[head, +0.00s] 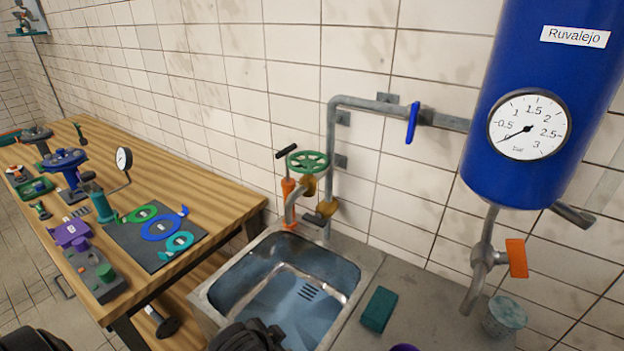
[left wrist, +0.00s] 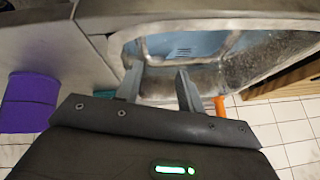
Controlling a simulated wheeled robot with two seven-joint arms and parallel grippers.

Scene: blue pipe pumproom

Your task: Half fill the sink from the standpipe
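The steel sink (head: 215,297) is at bottom centre of the head view; its basin also shows in the left wrist view (left wrist: 190,50). Its floor looks bluish, with drain slots visible; I cannot tell the water depth. The standpipe (head: 331,140) is a grey pipe on the wall behind the sink. A green handwheel (head: 307,161), an orange fitting (head: 288,189) and a curved spout (head: 291,212) are by it. No stream shows. My left gripper (left wrist: 158,82) is empty, fingers apart, over the sink's near side; its dark body shows at the head view's bottom edge. My right gripper is out of view.
A blue lever (head: 412,122) sits on the wall pipe. A blue tank with a gauge (head: 528,125) and orange-handled tap (head: 517,258) hangs at right. A teal block (head: 379,309) and purple object (head: 405,348) are right of the sink. A cluttered wooden bench (head: 190,180) stands left.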

